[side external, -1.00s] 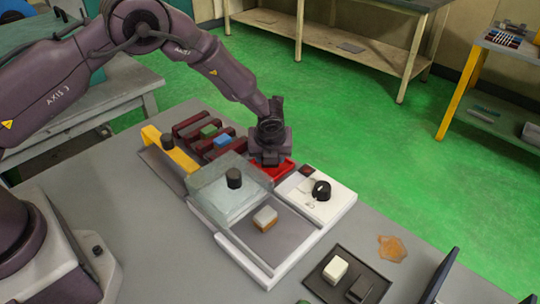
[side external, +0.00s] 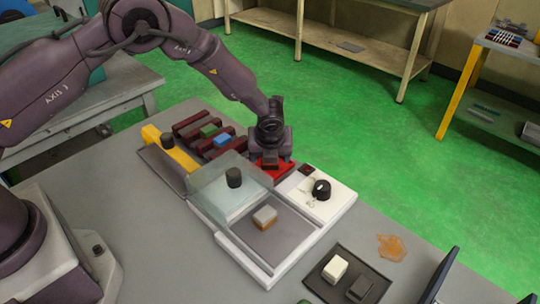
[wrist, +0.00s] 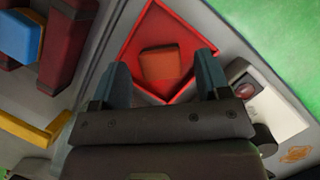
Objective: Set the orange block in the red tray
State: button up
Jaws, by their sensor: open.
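The red tray (wrist: 130,62) lies below my gripper in the wrist view. The orange block (wrist: 160,66) is inside the tray, resting within its walls and turned relative to them. My gripper (wrist: 163,72) is open, with its two fingers apart on either side of the block and visible gaps between. In the side view, my gripper (side external: 270,158) is over the red tray (side external: 284,172) and hides part of it. The block in the tray is hard to make out from there.
A grey-topped block with an orange side (side external: 265,217) sits in the grey recess. A clear box with a black knob (side external: 234,178), a white panel with a black dial (side external: 321,189) and dark slots with green and blue blocks (side external: 221,141) surround the tray.

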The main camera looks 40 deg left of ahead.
jog(key=v, duration=1.1)
jog(key=shift+r, duration=0.15)
jog(key=s+a+r+n+h, duration=0.1)
jog(key=s+a+r+n, duration=0.2)
jog(key=s+r+n, duration=0.45)
jog(key=s+a+r+n, duration=0.3)
jog(key=r+n, duration=0.2)
jog(key=r, duration=0.5)
jog(key=s+a+r+n+t+h, duration=0.1)
jog(key=s+r+n, duration=0.1)
jog(key=s+n, duration=0.5)
jog(key=s+a+r+n+t+h, duration=0.1)
jog(key=s+r+n, duration=0.1)
jog(key=s+n, duration=0.5)
jog(key=s, duration=0.4)
jog(key=shift+r, duration=0.15)
